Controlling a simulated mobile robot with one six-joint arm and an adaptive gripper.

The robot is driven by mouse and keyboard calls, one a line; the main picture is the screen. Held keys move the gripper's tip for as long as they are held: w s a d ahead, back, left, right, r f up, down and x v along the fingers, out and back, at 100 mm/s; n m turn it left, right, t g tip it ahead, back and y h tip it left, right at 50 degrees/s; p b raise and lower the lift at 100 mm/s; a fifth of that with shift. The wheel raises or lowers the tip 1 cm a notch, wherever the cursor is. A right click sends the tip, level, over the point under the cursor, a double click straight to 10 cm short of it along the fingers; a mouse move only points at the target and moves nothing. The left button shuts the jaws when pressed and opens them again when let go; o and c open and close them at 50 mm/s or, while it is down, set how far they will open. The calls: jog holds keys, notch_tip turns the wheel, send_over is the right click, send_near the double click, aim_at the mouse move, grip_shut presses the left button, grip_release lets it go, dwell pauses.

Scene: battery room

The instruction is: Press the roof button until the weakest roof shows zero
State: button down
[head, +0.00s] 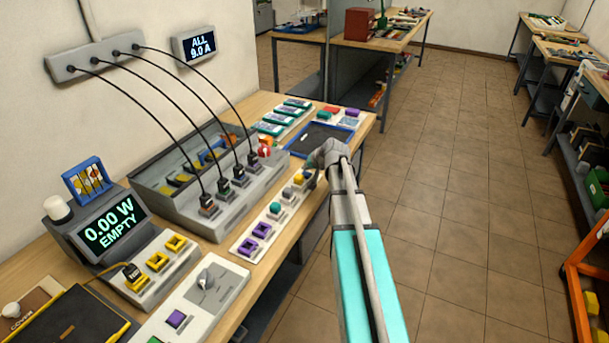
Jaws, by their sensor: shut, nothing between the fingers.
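My gripper (309,182) is at the far end of a narrow button strip (237,257), close beside its yellow button (299,179). Its fingers are small and dark here; they look shut and empty. I cannot tell whether they touch anything. The strip also carries a teal button (275,208) and two purple parts (262,230). No label I can read marks a roof button. A wall display (195,45) reads "ALL 9.0 A". A bench display (107,226) reads "0.00 W EMPTY". I cannot make out which item is a roof.
A grey tray unit (217,222) holds several plugs on black cables from a wall strip (92,58). A panel with a grey lever (206,278) stands nearer. A dark blue-edged tray (320,138) lies beyond my gripper. Tiled floor (460,180) is open to the right.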

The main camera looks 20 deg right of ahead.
aim_at(306, 174)
jog(key=shift+f+b, duration=0.8)
dwell(1.5)
jog(key=shift+r, duration=0.1)
jog(key=shift+r+p, duration=0.75)
jog(key=shift+p, duration=0.1)
jog(key=shift+r, duration=0.1)
jog(key=shift+r+p, duration=2.4)
jog(key=shift+p, duration=0.1)
